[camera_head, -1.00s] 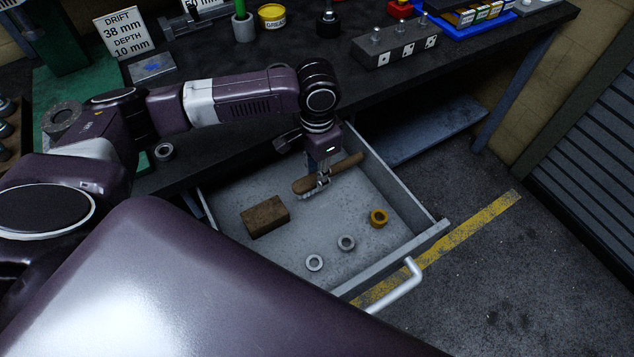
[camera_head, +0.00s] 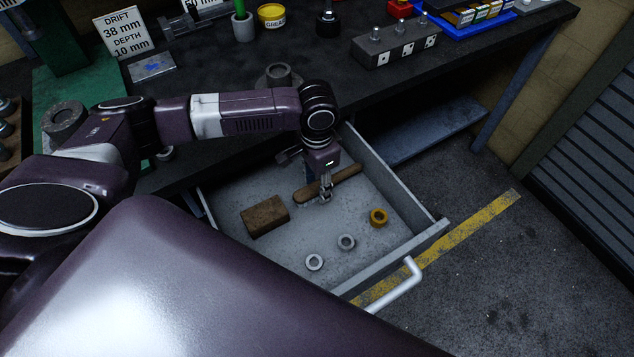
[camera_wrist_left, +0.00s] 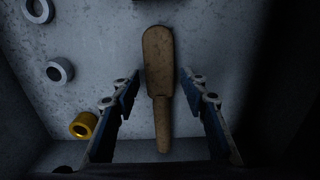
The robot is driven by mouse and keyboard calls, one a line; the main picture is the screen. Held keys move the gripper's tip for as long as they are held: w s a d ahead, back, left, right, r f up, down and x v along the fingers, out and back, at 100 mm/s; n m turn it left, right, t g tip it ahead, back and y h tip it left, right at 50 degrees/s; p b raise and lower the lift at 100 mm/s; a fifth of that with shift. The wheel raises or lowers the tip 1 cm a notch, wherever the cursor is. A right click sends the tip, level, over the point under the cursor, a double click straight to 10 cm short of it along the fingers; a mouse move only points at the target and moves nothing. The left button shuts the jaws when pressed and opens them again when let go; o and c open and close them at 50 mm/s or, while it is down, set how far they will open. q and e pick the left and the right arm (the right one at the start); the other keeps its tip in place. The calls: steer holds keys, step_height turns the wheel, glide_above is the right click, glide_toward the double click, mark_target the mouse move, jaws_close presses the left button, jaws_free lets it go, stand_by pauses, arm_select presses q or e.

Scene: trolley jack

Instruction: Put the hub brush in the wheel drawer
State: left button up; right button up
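The hub brush (camera_head: 345,182), with a wooden handle, lies in the open wheel drawer (camera_head: 385,254), towards its back right. Its bristles do not show now. My left gripper (camera_head: 326,196) is down in the drawer at the brush. In the left wrist view, its fingers (camera_wrist_left: 160,108) stand wide apart, one on each side of the brush (camera_wrist_left: 160,75), with gaps between. My right gripper is not in view.
The drawer also holds a brown block (camera_head: 265,216), two grey rings (camera_head: 346,243) (camera_head: 314,263) and a gold ring (camera_head: 378,217). The drawer handle (camera_head: 402,290) sticks out in front. The bench (camera_head: 225,75) stands behind, with tools and a grease tub (camera_head: 271,16).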

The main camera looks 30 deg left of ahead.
mark_target(317, 186)
arm_select(q)
step_height(317, 186, up, 12)
steer(key=shift+r, duration=0.15)
stand_by(0.5)
stand_by(0.4)
